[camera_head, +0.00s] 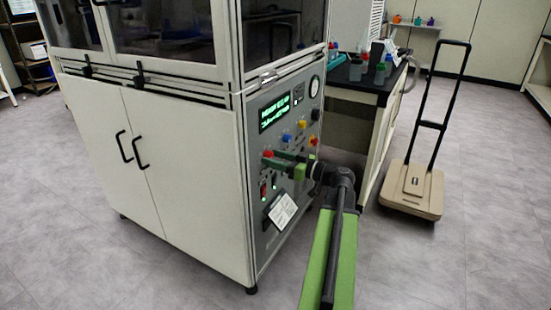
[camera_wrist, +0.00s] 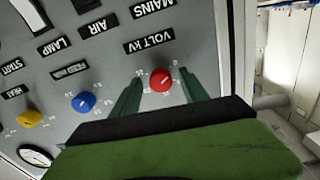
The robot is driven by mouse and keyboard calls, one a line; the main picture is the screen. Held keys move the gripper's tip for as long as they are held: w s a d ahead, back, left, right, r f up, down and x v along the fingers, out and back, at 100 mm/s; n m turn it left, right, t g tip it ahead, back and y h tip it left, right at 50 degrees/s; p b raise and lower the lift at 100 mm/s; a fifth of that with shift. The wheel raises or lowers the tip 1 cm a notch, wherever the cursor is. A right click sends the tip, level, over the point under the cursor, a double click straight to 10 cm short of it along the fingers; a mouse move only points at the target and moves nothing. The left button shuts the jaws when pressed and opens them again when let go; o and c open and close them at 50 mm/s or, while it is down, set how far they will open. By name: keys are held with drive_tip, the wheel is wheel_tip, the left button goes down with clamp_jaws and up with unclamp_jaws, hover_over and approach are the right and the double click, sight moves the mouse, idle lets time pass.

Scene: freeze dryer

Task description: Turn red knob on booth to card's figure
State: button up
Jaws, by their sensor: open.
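The booth (camera_head: 180,150) is a pale cabinet with a grey control panel on its narrow side. The red knob (camera_head: 268,154) sits on this panel near the left edge. The wrist view shows the red knob (camera_wrist: 160,82) inside a ring of small marks, by an upside-down label that reads VOLT kV. My gripper (camera_head: 274,157) is open at the panel, and its two green fingers (camera_wrist: 160,88) stand on either side of the knob; contact cannot be told. A white card (camera_head: 282,210) is low on the panel; its writing is too small to read.
A blue knob (camera_wrist: 84,102) and a yellow knob (camera_wrist: 30,118) are beside the red one. A green-lit display (camera_head: 274,112) and a round gauge (camera_head: 314,87) are higher. A black-topped bench (camera_head: 365,95) stands behind my arm, with a hand cart (camera_head: 412,190) to the right.

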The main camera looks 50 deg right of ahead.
clamp_jaws()
drive_tip(key=shift+w+d, duration=0.1)
drive_tip(key=shift+d, duration=0.05)
idle(0.4)
drive_tip(key=shift+m, duration=0.3)
